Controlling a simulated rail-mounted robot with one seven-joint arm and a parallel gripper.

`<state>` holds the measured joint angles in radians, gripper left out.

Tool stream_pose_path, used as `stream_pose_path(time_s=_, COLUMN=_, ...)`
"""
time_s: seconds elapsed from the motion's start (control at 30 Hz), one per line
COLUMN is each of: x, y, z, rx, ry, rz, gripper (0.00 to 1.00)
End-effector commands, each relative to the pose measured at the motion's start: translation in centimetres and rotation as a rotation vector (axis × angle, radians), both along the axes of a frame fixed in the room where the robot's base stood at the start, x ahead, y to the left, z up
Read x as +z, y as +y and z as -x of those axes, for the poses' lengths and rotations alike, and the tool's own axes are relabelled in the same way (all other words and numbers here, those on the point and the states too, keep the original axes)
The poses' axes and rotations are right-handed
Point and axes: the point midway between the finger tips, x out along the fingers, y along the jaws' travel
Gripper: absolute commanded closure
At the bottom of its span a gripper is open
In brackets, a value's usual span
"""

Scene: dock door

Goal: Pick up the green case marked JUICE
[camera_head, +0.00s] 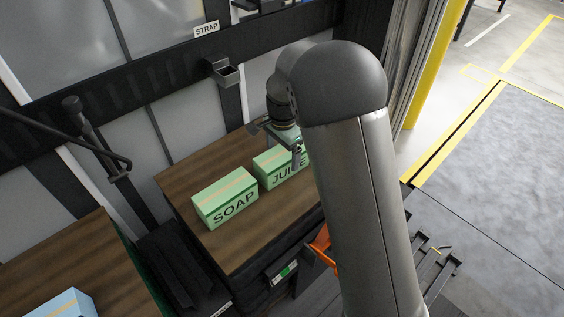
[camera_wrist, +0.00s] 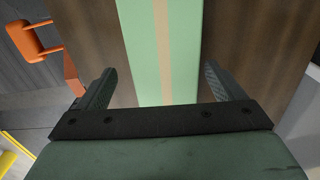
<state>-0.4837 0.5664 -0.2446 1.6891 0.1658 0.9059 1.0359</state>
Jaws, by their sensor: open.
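The green case marked JUICE (camera_head: 274,172) sits on a brown wooden top, with a tan tape strip along it. My arm hides its right end. My gripper (camera_head: 284,142) is over its far side in the head view. In the wrist view my gripper (camera_wrist: 166,88) is open, with one finger on each side of a green case (camera_wrist: 135,50). Gaps show between the fingers and the case. The lettering is not visible in the wrist view. A like green case marked SOAP (camera_head: 226,199) sits just left of the JUICE case.
The wooden top (camera_head: 240,252) is bare in front of the SOAP case. A blue case (camera_head: 66,304) sits on another wooden surface at lower left. A dark wall with a STRAP label (camera_head: 206,28) stands behind. An orange part (camera_head: 321,246) shows beside my arm.

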Motion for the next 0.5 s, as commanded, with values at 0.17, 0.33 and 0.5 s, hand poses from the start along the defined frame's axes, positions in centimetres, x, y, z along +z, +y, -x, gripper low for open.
stream_pose_path(time_s=0.17, x=-1.8, y=0.1, z=-0.3, rx=0.0, ry=0.004, rz=0.001, gripper=0.11)
stream_pose_path(time_s=0.33, x=-4.3, y=0.1, z=-0.6, rx=0.0, ry=0.003, rz=0.001, gripper=0.11)
stream_pose_path(time_s=0.5, x=-5.1, y=0.1, z=-0.6, rx=0.0, ry=0.0, rz=0.0, gripper=0.11)
